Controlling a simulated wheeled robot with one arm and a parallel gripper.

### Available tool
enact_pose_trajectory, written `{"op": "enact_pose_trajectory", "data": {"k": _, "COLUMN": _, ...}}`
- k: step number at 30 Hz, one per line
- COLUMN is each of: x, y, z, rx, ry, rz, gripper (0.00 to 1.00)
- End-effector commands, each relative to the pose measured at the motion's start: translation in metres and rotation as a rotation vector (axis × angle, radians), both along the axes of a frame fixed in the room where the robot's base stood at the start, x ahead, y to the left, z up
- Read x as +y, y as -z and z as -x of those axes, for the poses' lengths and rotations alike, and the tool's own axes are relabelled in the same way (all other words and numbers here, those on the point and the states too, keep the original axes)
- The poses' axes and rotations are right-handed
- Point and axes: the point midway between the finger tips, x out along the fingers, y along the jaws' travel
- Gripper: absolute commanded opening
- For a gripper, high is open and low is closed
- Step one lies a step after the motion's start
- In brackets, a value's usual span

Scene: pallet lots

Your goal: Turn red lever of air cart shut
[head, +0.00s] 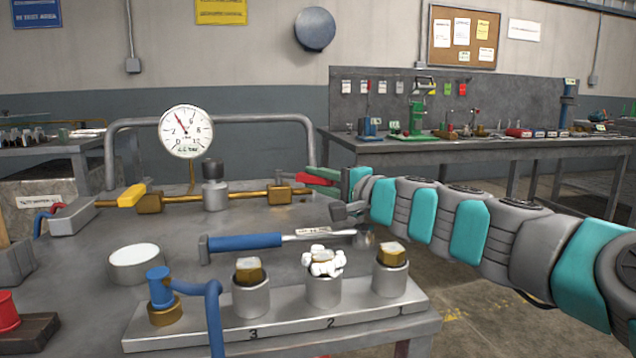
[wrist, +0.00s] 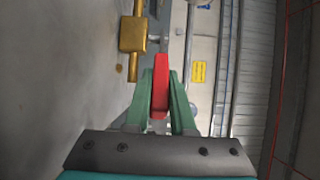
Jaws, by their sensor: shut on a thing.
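The red lever (head: 314,177) is on the brass pipe line at the back right of the cart top (head: 240,225). My gripper (head: 335,175) reaches in from the right and is shut on it. In the wrist view the red lever (wrist: 160,85) stands between the two green fingers of my gripper (wrist: 160,108). A brass valve body (head: 280,195) sits just left of the lever; brass fittings also show in the wrist view (wrist: 132,35). The lever's joint with its valve is partly hidden. A round gauge (head: 187,131) stands above the line, its needle pointing up and left.
A yellow lever (head: 132,195) sits at the line's left end. A grey rail (head: 240,121) runs behind. A bench (head: 470,148) stands behind right.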

Motion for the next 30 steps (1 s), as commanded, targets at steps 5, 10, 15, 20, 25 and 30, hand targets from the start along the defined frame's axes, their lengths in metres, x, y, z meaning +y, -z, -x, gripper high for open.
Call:
{"op": "enact_pose_trajectory", "data": {"k": 5, "x": 0.0006, "y": 0.0014, "z": -0.0001, "rx": 0.002, "ry": 0.002, "rz": 0.001, "gripper": 0.00}}
{"op": "enact_pose_trajectory", "data": {"k": 10, "x": 0.0005, "y": 0.0013, "z": -0.0002, "rx": 0.002, "ry": 0.002, "rz": 0.001, "gripper": 0.00}}
{"op": "enact_pose_trajectory", "data": {"k": 15, "x": 0.0003, "y": 0.0009, "z": -0.0001, "rx": 0.001, "ry": 0.002, "rz": 0.001, "gripper": 0.37}}
{"op": "enact_pose_trajectory", "data": {"k": 20, "x": 0.0002, "y": 0.0005, "z": -0.0001, "rx": 0.001, "ry": 0.002, "rz": 0.001, "gripper": 0.53}}
{"op": "enact_pose_trajectory", "data": {"k": 25, "x": 0.0001, "y": 0.0003, "z": 0.0000, "rx": 0.001, "ry": 0.003, "rz": 0.001, "gripper": 0.53}}
{"op": "enact_pose_trajectory", "data": {"k": 30, "x": -0.0049, "y": -0.0002, "z": 0.0037, "rx": 0.000, "ry": 0.005, "rz": 0.000, "gripper": 0.53}}
